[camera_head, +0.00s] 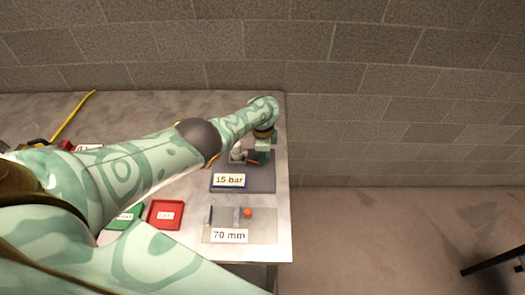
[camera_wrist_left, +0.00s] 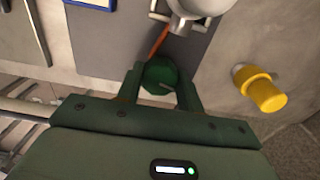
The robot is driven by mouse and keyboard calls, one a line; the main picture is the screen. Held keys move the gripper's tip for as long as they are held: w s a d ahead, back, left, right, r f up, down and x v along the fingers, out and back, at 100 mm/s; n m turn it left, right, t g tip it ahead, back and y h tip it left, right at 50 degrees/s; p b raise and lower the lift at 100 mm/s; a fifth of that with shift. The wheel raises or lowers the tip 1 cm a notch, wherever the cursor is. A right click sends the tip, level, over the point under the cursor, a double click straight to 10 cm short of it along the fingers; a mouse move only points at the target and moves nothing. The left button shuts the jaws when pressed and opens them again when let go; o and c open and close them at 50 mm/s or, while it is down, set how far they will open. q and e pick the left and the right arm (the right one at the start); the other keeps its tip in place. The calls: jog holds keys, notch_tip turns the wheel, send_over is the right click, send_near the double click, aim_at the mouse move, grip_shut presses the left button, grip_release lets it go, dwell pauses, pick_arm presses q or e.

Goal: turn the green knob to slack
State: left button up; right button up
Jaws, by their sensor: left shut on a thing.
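The green knob (camera_wrist_left: 160,76) is round and dark green. In the left wrist view it sits between the two fingers of my left gripper (camera_wrist_left: 160,88), which are closed on its sides. An orange-red strip (camera_wrist_left: 158,42) runs from the knob toward a pale grey round fitting (camera_wrist_left: 198,6). In the head view my left gripper (camera_head: 262,152) is at the far right part of the table, beside the pale fitting (camera_head: 237,154); the knob is hidden there. I cannot read any slack mark. My right gripper is out of view.
The fitting stands on a grey plate labelled 15 bar (camera_head: 229,181). In front are a 70 mm plate (camera_head: 229,236), a red tray (camera_head: 165,214) and a green tray (camera_head: 125,217). A yellow knob (camera_wrist_left: 266,92) is right of my gripper in the wrist view. A block wall (camera_head: 350,50) stands behind.

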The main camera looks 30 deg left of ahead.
pick_arm(q)
jog(key=shift+n, duration=1)
jog(key=o, duration=1)
jog(key=shift+r, duration=0.1)
notch_tip(320, 180, up, 16)
jog(key=p, duration=1.4)
